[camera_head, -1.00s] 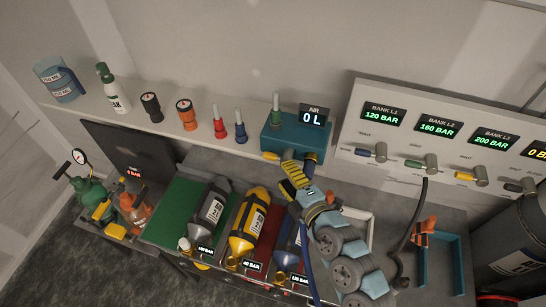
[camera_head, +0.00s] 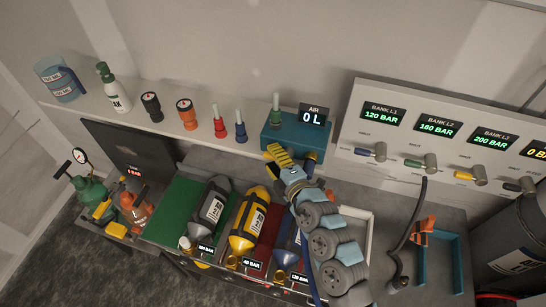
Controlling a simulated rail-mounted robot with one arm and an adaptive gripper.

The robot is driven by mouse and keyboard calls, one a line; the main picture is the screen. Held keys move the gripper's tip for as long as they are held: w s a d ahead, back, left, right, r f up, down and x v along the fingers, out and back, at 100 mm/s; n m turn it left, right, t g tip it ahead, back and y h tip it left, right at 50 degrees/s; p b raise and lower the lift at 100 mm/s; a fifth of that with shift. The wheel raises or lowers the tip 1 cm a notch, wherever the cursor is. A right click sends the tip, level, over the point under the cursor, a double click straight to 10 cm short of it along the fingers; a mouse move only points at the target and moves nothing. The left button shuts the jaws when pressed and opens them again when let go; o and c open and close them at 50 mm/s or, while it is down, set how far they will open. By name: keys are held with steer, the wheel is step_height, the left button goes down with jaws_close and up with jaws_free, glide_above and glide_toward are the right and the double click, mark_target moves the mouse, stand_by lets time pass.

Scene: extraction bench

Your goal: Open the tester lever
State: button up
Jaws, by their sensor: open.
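A teal box (camera_head: 290,141) with a black display reading "AIR 0 L" (camera_head: 314,116) stands at the back middle in the head view. It looks like the tester. A green upright piece (camera_head: 276,109) stands on its top. My gripper (camera_head: 270,155) has yellow fingers and is open at the box's lower left front. It covers the spot of a small orange lever-like part there, so that part is mostly hidden. I cannot tell whether the fingers touch it.
Grey, yellow and blue cylinders (camera_head: 249,229) lie on the bench below. Small red and blue fittings (camera_head: 240,133) stand on the shelf left of the box. A panel of valves and pressure displays (camera_head: 437,125) is at the right. A black hose (camera_head: 406,240) rises near a teal frame.

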jaws_close()
